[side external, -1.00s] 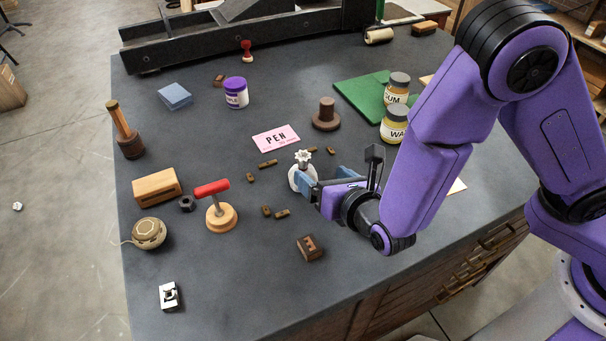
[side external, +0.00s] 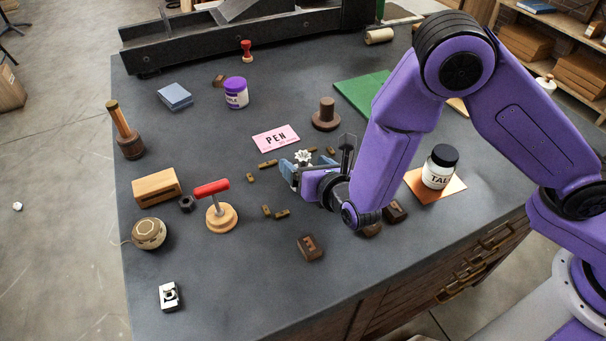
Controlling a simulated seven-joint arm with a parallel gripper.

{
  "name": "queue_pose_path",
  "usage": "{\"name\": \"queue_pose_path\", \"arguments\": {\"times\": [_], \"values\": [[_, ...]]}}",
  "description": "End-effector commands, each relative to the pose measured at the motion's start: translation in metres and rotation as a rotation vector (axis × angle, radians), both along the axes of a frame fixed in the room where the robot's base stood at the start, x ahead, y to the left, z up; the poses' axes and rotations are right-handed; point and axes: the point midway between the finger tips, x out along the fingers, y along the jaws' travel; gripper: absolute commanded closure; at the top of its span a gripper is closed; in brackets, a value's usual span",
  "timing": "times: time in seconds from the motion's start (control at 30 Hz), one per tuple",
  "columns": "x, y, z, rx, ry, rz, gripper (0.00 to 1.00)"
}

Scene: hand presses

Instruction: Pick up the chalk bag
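The chalk bag appears to be the small white pouch with a gathered, frilled top (side external: 303,157), standing upright near the middle of the dark worktop. Its lower body is mostly hidden by my blue fingers. My gripper (side external: 298,175) is low over the worktop, reaching in from the right, with its fingers around the bag's body. I cannot tell whether the fingers press on the bag or stand a little apart from it.
Several small brown bars (side external: 268,164) lie close around the bag. A pink PEN card (side external: 276,139) and a brown knobbed weight (side external: 326,115) are behind it.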

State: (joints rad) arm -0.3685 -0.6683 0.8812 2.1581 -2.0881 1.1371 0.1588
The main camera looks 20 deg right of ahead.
Motion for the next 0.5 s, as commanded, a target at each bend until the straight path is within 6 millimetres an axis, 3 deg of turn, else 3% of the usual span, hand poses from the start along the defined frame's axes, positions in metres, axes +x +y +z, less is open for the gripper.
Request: {"name": "queue_pose_path", "arguments": {"times": [0.03, 0.17, 0.5], "values": [[-0.0002, 0.0001, 0.0001, 0.000, 0.000, 0.000, 0.35], [-0.0004, 0.0001, 0.0000, 0.000, 0.000, 0.000, 0.77], [-0.0008, 0.0003, -0.0001, -0.001, 0.002, 0.001, 0.78]]}}
